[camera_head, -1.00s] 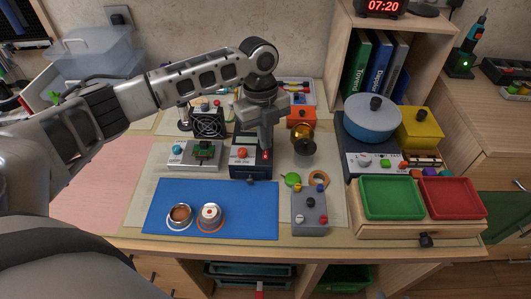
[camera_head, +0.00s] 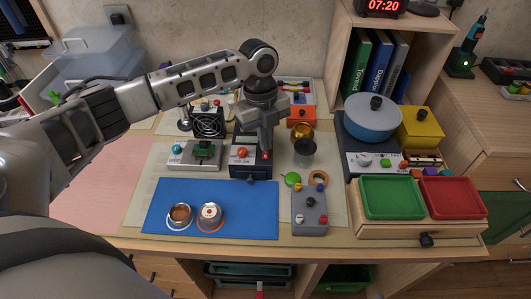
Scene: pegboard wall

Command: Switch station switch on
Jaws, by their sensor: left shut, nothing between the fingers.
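The station (camera_head: 250,171) is a dark blue box on the work mat, with an orange knob (camera_head: 242,153) on its top left. A small red part, seemingly the switch (camera_head: 266,156), shows at the top right of the box. My left gripper (camera_head: 265,149) points down over the right side of the station, with its fingers shut and empty. The fingertips are right at the red part; I cannot tell whether they touch it. They partly hide the switch, so its position is unclear. My right gripper is not in view.
A black fan (camera_head: 208,123) and a grey fixture (camera_head: 195,154) stand left of the station. A blue mat (camera_head: 165,220) with two small round pieces lies in front.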

